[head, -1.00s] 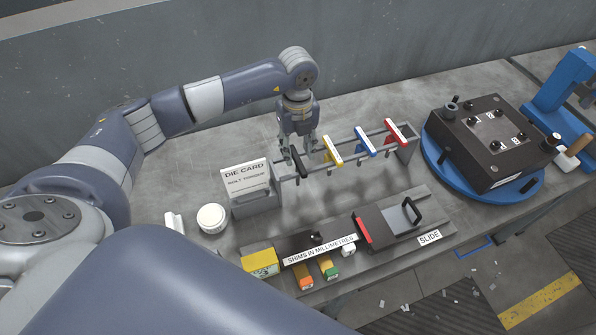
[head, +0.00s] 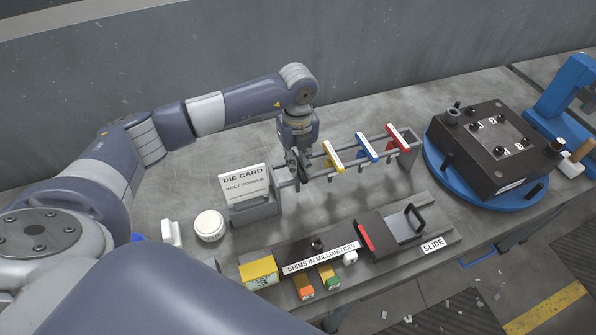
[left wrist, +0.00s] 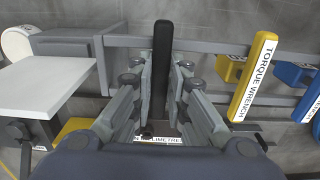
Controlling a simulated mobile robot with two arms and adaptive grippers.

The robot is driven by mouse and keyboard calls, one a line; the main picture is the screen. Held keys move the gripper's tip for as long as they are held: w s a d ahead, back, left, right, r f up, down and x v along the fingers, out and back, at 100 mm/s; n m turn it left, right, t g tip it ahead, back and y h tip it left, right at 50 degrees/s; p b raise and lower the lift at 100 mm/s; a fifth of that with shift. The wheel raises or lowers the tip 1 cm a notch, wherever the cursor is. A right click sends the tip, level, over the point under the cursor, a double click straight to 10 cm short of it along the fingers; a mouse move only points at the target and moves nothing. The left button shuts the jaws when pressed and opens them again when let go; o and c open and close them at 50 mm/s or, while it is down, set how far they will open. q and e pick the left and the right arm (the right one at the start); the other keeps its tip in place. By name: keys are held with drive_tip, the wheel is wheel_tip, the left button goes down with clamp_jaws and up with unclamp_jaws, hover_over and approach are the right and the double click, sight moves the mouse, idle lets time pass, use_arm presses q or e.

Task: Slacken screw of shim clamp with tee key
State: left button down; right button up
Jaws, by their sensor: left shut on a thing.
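My left gripper (head: 299,158) is at the left end of the tool rack, its fingers pointing down. It is shut on the black-handled tool (left wrist: 162,55), with one finger on each side of the bar in the left wrist view. The tool is still at the rack's rail; its lower part is hidden. I cannot read a label on it, so I cannot confirm that it is the tee key. A small black knob (head: 318,245) stands behind the "SHIMS IN MILLIMETRES" strip (head: 320,258); I cannot tell whether it is the clamp screw. My right gripper is not in view.
A yellow torque wrench (head: 333,156), a blue-handled tool (head: 367,147) and a red-handled tool (head: 398,138) hang along the rack. The die card (head: 243,182) stands close to the left. A dark die block (head: 495,150) sits on a blue turntable at right.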

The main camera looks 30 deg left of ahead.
use_arm(q)
drive_tip(key=shift+r+p, duration=1.7)
drive_tip(key=shift+r, duration=0.95)
wheel_tip(320, 180, up, 7)
drive_tip(key=p, duration=0.4)
drive_tip(key=shift+f, duration=0.15)
